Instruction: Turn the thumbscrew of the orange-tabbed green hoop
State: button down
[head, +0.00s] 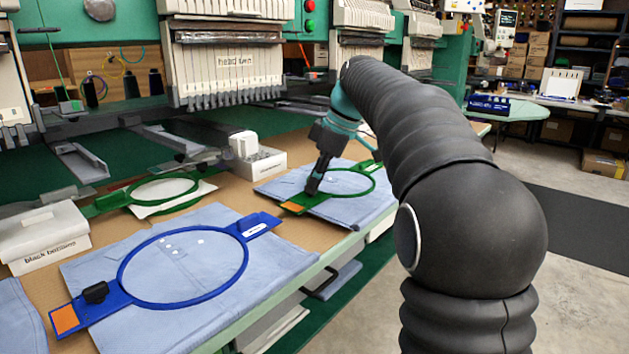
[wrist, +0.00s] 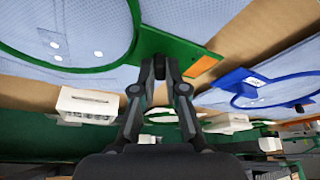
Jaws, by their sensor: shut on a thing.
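The green hoop with an orange tab (head: 293,207) lies on light blue folded cloth (head: 330,212) towards the back of the table. Its ring (head: 372,189) runs to the right of my gripper. My gripper (head: 312,188) points down at the hoop's bracket, just beside the orange tab. In the wrist view my gripper (wrist: 167,65) has its fingertips close together at the green bracket, with the orange tab (wrist: 203,66) to their right.
A blue hoop (head: 122,285), also orange-tabbed, with a black thumbscrew (head: 96,292), lies on cloth in front. Another green hoop (head: 134,190) lies on white fabric at left. White boxes (head: 45,240) (head: 262,164) stand nearby. Embroidery machine heads (head: 225,60) overhang the table's back.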

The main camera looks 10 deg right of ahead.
jog(key=n, duration=0.2)
jog(key=n+g, duration=0.1)
jog(key=n, duration=0.1)
jog(key=n+g, duration=0.1)
jog(key=shift+w+n, duration=0.25)
jog(key=shift+n, duration=0.15)
dwell(0.4)
jog(key=c, duration=1.2)
grip_release()
jog(key=shift+d+r, duration=0.1)
jog(key=shift+d+r, duration=0.1)
jog(key=shift+r, duration=0.1)
jog(key=d, duration=0.4)
jog(key=w+d, duration=0.1)
jog(key=d, duration=0.7)
jog(key=shift+w+r, duration=0.15)
jog(key=shift+r, duration=0.05)
